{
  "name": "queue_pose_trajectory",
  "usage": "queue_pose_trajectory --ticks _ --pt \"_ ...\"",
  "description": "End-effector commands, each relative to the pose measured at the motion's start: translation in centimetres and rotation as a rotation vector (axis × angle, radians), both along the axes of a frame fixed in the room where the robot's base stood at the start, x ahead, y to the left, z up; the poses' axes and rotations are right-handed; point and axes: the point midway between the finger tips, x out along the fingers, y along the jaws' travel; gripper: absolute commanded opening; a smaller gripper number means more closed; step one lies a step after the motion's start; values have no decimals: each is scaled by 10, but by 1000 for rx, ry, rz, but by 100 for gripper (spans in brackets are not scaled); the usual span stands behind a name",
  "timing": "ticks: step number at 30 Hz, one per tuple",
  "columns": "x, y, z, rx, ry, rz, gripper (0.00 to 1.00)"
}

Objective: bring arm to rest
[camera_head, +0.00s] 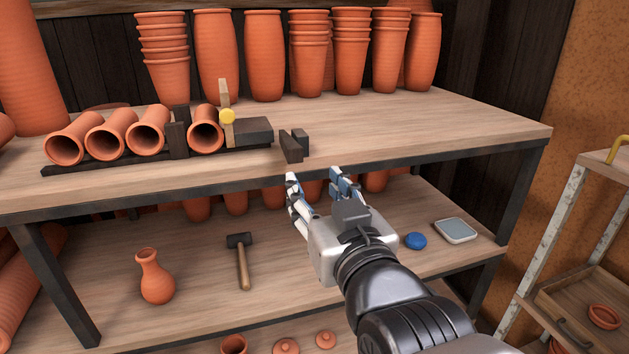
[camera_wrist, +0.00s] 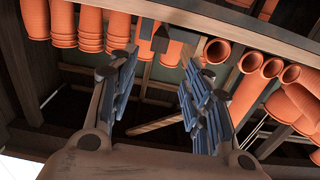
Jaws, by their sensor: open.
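My gripper (camera_head: 318,184) is open and empty. In the head view it is in front of the front edge of the upper shelf (camera_head: 430,135), a little below the dark blocks there. Its two fingers stand well apart with nothing between them. In the wrist view the open gripper (camera_wrist: 160,90) shows blue-grey finger pads, with the shelf edge and clay pots beyond. My arm comes in from the lower right of the head view.
Several clay pots lie in a dark rack (camera_head: 95,163) on the upper shelf, and stacked pots (camera_head: 310,55) stand behind. The lower shelf holds a small vase (camera_head: 155,277), a mallet (camera_head: 242,260), a blue object (camera_head: 415,241) and a pale dish (camera_head: 455,231). A trolley (camera_head: 575,240) stands right.

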Motion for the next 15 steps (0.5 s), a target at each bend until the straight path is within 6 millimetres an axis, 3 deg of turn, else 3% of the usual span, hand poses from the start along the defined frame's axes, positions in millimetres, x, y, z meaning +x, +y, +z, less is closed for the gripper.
queue_pose_trajectory --ticks 5,8,11,15 --pt "0 -1 -3 -2 6 -1 45" --pt "-2 -7 -23 -15 56 -12 45" --pt "-9 -22 -69 -46 181 -35 45" --pt "-40 -55 -159 -99 445 -90 45"
